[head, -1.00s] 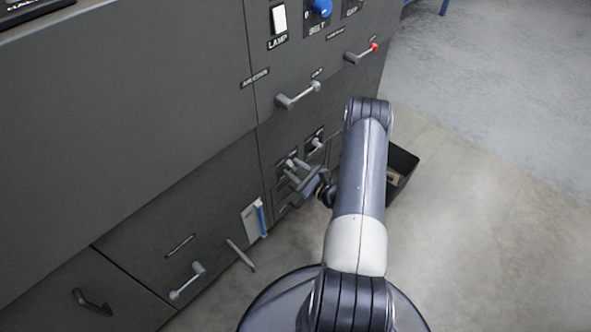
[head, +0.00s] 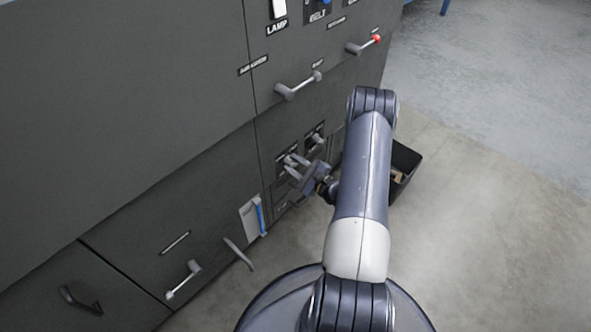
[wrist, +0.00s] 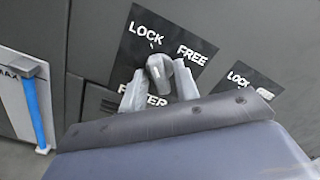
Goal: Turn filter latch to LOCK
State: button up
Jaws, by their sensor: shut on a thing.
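The filter latch (wrist: 161,72) is a small grey knob on a dark plate (wrist: 196,72) marked LOCK at upper left, FREE at upper right and FILTER below. My gripper (wrist: 160,84) is shut on the latch, one pale finger on each side of it. Between the fingers the latch points roughly upward, between the LOCK and FREE words; its exact angle is hard to tell. In the head view my gripper (head: 298,170) is at the low panel of the dark cabinet, and my arm and fingers hide most of the latch.
A second LOCK plate (wrist: 245,82) is just right of the latch. A blue-striped gauge marked MAX (wrist: 36,112) is at left. Lever handles (head: 298,86) stick out above, and another (head: 183,280) at lower left. A black bin (head: 404,165) stands on the floor behind my arm.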

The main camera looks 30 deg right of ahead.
jog(key=shift+n, duration=0.4)
jog(key=o, duration=0.6)
jog(key=shift+s, duration=0.1)
jog(key=p+v, duration=0.2)
jog(key=v, duration=0.8)
jog(key=shift+s, duration=0.35)
jog(key=shift+w+d, duration=0.1)
